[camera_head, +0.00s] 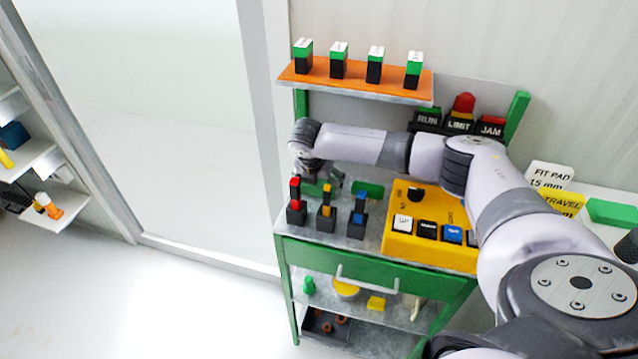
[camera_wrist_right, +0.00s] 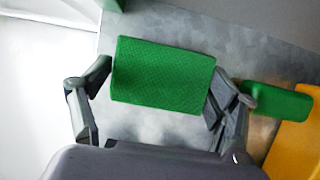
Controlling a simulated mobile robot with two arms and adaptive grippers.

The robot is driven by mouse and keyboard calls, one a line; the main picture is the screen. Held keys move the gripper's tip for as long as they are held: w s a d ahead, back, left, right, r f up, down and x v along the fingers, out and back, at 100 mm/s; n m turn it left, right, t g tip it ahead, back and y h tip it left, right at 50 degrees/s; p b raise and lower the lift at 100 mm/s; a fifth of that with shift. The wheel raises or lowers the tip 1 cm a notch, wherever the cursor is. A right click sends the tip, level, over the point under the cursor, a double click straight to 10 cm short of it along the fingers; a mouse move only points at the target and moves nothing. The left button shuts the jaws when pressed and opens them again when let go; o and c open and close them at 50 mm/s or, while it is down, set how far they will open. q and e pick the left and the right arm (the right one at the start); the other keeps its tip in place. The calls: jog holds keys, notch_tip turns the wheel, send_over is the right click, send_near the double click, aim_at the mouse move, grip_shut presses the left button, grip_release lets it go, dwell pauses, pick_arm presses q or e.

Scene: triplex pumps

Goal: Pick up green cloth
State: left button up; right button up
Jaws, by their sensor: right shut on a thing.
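The green cloth (camera_wrist_right: 163,76) is a folded, textured green block between the two fingers of my right gripper (camera_wrist_right: 160,88) in the right wrist view. The fingers press on its left and right ends. In the head view the gripper (camera_head: 320,177) is over the back left of the cart's grey top, and the cloth (camera_head: 312,188) shows partly below it. I cannot tell whether the cloth touches the top. A second green piece (camera_head: 368,188) lies to the right; it also shows in the right wrist view (camera_wrist_right: 278,102). My left gripper is not in view.
Three small switch-like posts, red (camera_head: 296,203), yellow (camera_head: 327,208) and blue (camera_head: 358,215), stand in front of the gripper. A yellow button box (camera_head: 400,244) is to the right. An orange shelf (camera_head: 350,83) with several green-and-black blocks hangs above.

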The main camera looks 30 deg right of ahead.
jog(key=r, duration=0.2)
jog(key=r+b, duration=0.1)
jog(key=r, duration=0.1)
jog(key=a+r, duration=0.1)
jog(key=r, duration=0.1)
jog(key=shift+w+r+b, duration=0.2)
jog(key=shift+r+b, duration=0.1)
jog(key=w+a+b, duration=0.2)
jog(key=w+a, duration=0.1)
jog(key=a, duration=0.4)
jog(key=w+a+b, duration=0.1)
jog(key=w+a, duration=0.2)
jog(key=a, duration=0.5)
jog(key=shift+w+a+b, duration=0.3)
jog(key=shift+w+b, duration=0.05)
jog(key=shift+w, duration=0.05)
jog(key=o, duration=0.6)
jog(key=shift+c, duration=0.2)
jog(key=c, duration=0.4)
jog(key=shift+s+r, duration=0.1)
